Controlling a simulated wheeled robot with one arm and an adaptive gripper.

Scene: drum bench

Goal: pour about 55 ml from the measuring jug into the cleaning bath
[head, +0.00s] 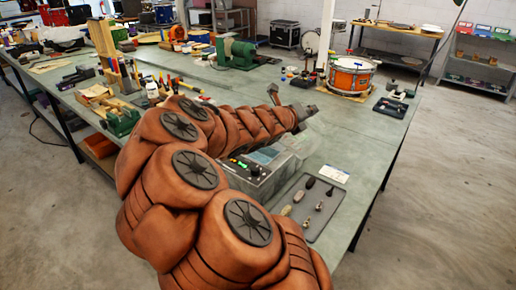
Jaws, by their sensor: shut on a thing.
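The cleaning bath (262,184) is a grey box with a dark control panel, on the near part of the bench. My arm hides its left side, and a bluish patch shows at its top. My gripper (301,114) is at the end of my brown arm, above and beyond the bath, seen small and from behind. It is shut on the measuring jug (299,143), which shows only as a faint clear shape below it, close to the bath's far right side. The jug's tilt and liquid level cannot be made out.
A dark tray (323,221) with several small parts lies right of the bath, with a white card (335,174) beyond it. An orange drum (350,75) stands farther back, and a green machine (236,53) stands at the back. The bench right of my gripper is mostly clear.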

